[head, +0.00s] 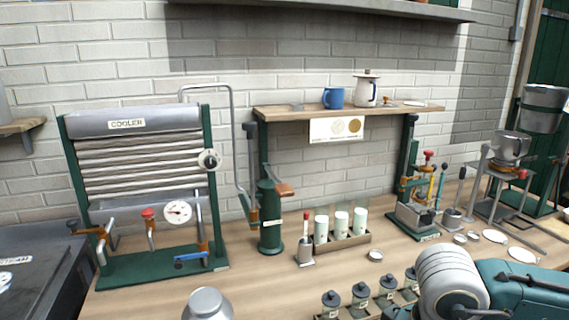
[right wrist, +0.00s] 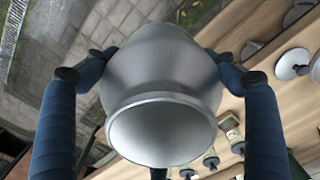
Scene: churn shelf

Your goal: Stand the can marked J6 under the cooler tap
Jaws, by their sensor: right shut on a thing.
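In the right wrist view my right gripper (right wrist: 160,75) is shut on a silver metal can (right wrist: 165,85), its fingers around both sides and its round mouth facing the camera. No J6 mark shows on it. In the head view a silver rounded can top (head: 208,303) shows at the bottom edge; I cannot tell whether it is the held can. The cooler (head: 140,165) stands at left on a green base (head: 150,272). Low on it are a brass fitting with a dark handle (head: 95,230), a red-knobbed tap (head: 149,220) and a blue-handled fitting (head: 192,257). My left gripper is not in view.
A green pump (head: 269,220), a rack of white cylinders (head: 343,243) and a press (head: 415,205) stand on the wooden counter (head: 260,287). Dark-lidded jars (head: 360,295) stand near its front, beside my right arm. A dark unit (head: 35,275) adjoins at left.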

